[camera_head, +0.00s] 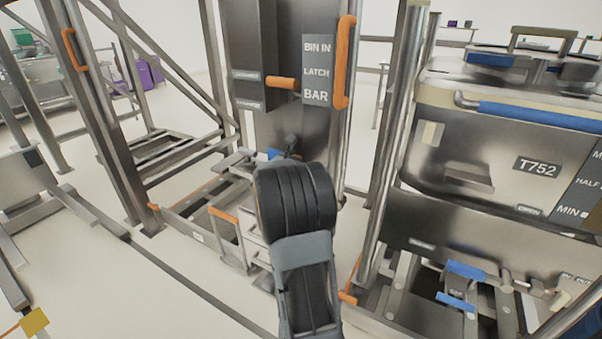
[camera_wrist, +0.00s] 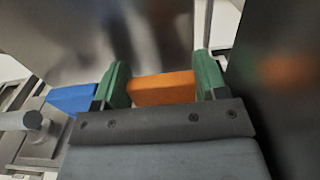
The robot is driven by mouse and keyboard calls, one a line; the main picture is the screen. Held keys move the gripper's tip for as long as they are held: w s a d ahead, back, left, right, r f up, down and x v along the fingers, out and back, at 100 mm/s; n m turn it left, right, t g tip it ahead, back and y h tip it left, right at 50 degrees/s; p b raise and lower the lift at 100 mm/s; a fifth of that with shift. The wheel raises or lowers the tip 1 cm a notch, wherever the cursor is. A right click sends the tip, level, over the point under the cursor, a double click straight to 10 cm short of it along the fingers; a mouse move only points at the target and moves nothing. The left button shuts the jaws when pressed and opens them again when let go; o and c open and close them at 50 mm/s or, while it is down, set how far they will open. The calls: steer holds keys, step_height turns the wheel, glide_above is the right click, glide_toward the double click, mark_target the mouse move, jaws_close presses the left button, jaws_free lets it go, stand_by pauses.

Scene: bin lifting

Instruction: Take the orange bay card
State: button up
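In the wrist view an orange block-like piece (camera_wrist: 163,88), which may be the orange bay card, lies between the two green fingertips of my gripper (camera_wrist: 163,82). It fills the gap from finger to finger. I cannot tell whether the fingers press on it or it lies just beyond them. In the head view my arm hides the fingertips and this piece. No orange card can be made out for certain there.
A post with an orange handle (camera_head: 345,62) and an orange latch knob (camera_head: 281,83) stands ahead. A steel bin (camera_head: 465,150) marked T752 is at right. A blue piece (camera_wrist: 72,98) lies left of my fingers. Metal frames (camera_head: 95,130) stand at left.

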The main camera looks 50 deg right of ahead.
steer(key=c, duration=0.5)
steer(key=shift+r, duration=0.15)
